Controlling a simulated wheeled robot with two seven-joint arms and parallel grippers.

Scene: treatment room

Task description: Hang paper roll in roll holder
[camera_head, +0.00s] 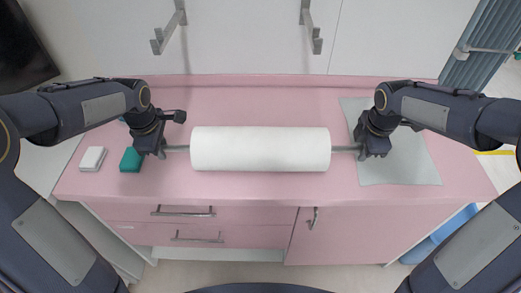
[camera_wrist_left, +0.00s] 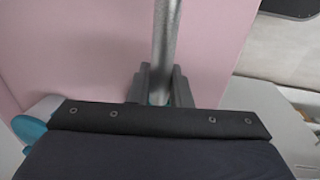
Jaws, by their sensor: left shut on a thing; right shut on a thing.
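A white paper roll (camera_head: 260,149) sits on a metal rod that sticks out at both ends, held level above the pink counter. My left gripper (camera_head: 164,149) is shut on the rod's left end. In the left wrist view the grey rod (camera_wrist_left: 165,40) runs up from between the fingers of the gripper (camera_wrist_left: 160,88). My right gripper (camera_head: 362,151) is shut on the rod's right end. The roll holder is two metal brackets on the white wall, a left bracket (camera_head: 168,33) and a right bracket (camera_head: 312,30), both empty and beyond the roll.
The pink counter (camera_head: 250,100) is clear between the roll and the wall. A white block (camera_head: 92,158) and a green block (camera_head: 131,160) lie at the left. A grey sheet (camera_head: 400,165) lies under my right gripper. A dark screen (camera_head: 22,50) is at the upper left.

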